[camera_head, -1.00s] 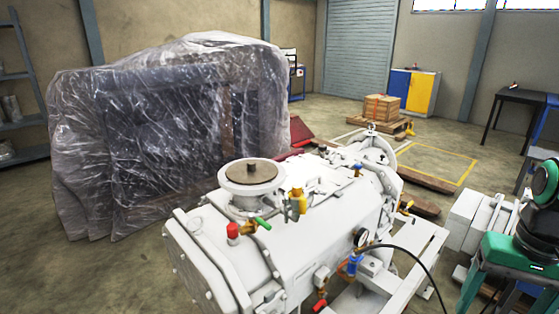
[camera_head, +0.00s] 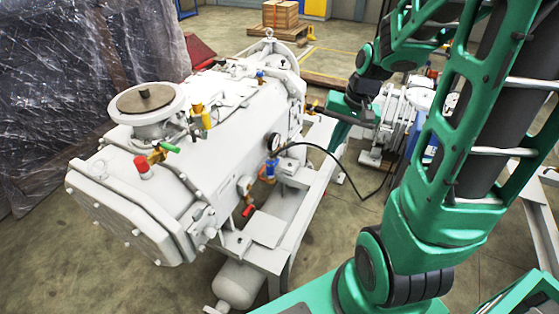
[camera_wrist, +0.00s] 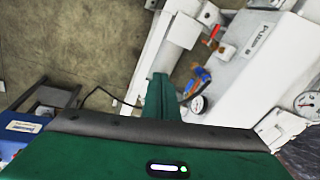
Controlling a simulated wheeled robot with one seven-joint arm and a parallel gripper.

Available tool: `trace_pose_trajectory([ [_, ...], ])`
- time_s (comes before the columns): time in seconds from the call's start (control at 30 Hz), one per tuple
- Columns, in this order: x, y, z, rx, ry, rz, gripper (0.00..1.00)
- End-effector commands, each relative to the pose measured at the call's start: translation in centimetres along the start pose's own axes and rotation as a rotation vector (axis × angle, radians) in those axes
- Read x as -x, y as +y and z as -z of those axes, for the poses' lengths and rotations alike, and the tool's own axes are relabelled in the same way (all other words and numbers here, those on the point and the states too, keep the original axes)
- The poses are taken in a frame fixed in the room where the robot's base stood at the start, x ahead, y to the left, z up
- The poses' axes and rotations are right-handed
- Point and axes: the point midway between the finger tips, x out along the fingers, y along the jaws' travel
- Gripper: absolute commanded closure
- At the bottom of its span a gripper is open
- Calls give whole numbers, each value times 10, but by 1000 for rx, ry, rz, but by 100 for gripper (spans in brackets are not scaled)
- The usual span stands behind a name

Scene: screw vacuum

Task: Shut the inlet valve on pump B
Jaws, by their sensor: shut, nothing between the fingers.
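The white pump (camera_head: 200,150) fills the left and middle of the head view. A lettered label (camera_wrist: 262,38) on it shows in the wrist view, too small to read surely. A red-handled valve (camera_head: 248,210) sits low on its near side, also in the wrist view (camera_wrist: 213,35). A blue valve (camera_head: 269,172) is beside the gauge (camera_head: 273,141). A green-handled valve (camera_head: 166,149) and a yellow fitting (camera_head: 203,116) are on top. I cannot tell which is the inlet valve. My green gripper (camera_head: 337,142) is shut, empty, right of the pump; its fingers show in the wrist view (camera_wrist: 164,88).
A black hose (camera_head: 330,153) curves from the gauge area to the right. The white frame rail (camera_head: 290,225) runs along the pump's side. A plastic-wrapped load (camera_head: 70,80) stands at left. Bare floor (camera_head: 330,265) lies right of the frame.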

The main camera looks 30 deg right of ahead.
Motion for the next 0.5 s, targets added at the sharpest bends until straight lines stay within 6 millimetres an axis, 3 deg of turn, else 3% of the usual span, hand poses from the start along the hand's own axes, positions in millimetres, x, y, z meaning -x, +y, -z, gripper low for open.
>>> trace_pose_trajectory([
  [0.5,-93,-56,80,-182,19,251,100],
])
